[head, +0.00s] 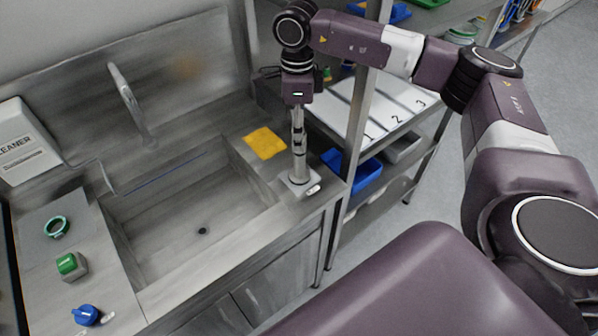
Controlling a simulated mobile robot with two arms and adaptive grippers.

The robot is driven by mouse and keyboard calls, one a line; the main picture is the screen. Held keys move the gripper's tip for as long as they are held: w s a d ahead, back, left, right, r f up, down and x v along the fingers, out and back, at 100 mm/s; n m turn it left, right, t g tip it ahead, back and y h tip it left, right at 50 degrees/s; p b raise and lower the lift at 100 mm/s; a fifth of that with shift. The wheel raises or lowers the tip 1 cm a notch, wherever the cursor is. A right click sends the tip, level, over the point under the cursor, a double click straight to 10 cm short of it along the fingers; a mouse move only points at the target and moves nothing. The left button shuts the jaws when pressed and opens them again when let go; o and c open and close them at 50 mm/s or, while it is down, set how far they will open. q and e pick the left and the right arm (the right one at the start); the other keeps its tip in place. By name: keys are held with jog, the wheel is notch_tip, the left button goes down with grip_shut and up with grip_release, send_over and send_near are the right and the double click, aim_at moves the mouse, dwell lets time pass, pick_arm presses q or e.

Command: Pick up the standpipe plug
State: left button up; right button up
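My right arm comes in from the right and reaches over the counter at the right of the sink, with its wrist pointing down. Below the wrist, a slim upright silver tube, which looks like the standpipe plug (299,168), stands on the counter at a pale square base. My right gripper (299,146) is at the tube's upper part, where small dark pieces show against it. The fingers are too small to tell whether they close on it. My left gripper is not in view.
The steel sink basin (165,240) has a dark drain hole (203,231) and a tap (130,100). A yellow cloth (265,142) lies beside the tube. A green ring (57,227), green-topped block (72,265) and blue knob (86,314) sit at left. A shelf rack (372,105) stands right.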

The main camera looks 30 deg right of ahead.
aim_at(300, 155)
jog(key=f+p, duration=0.1)
jog(key=f, duration=0.1)
jog(key=f+p, duration=0.1)
jog(key=f, duration=0.1)
jog(key=f+p, duration=0.1)
jog(key=f, duration=0.1)
jog(key=shift+s+d+f, duration=0.15)
jog(key=shift+s+f, duration=0.2)
jog(key=shift+f, duration=0.5)
grip_shut()
jog(key=shift+w+r, duration=0.1)
